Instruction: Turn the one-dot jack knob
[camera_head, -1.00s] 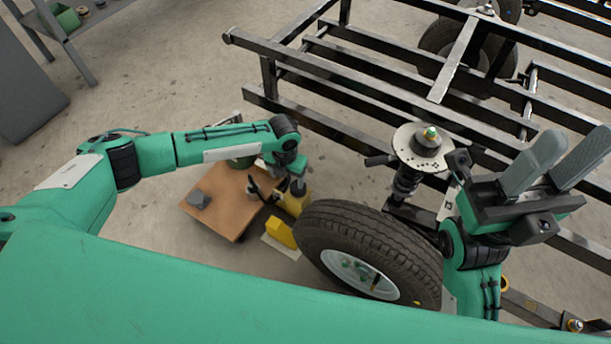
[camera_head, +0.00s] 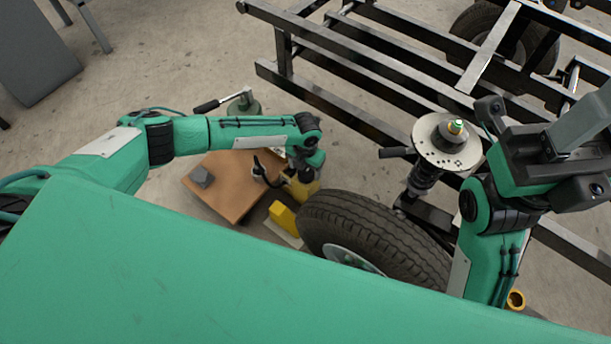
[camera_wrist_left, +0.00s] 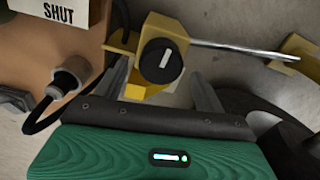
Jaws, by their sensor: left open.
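A round black knob (camera_wrist_left: 164,60) with a white line on its face sits on a yellow jack body (camera_wrist_left: 150,92) in the left wrist view. I see no dots on it. My left gripper (camera_wrist_left: 163,82) is open, with one finger on either side of the knob and a gap on each side. In the head view my left gripper (camera_head: 303,172) points down over the yellow jack (camera_head: 304,188), beside the tire; the knob is hidden there. My right gripper (camera_head: 585,125) is up at the right edge, empty, its fingers partly cut off.
A brown board (camera_head: 232,185) with a "SHUT" label (camera_wrist_left: 60,10) and a black cable lies left of the jack. A tire (camera_head: 385,235) stands close on the right. A yellow block (camera_head: 283,218) is in front. The black metal frame (camera_head: 350,75) fills the back.

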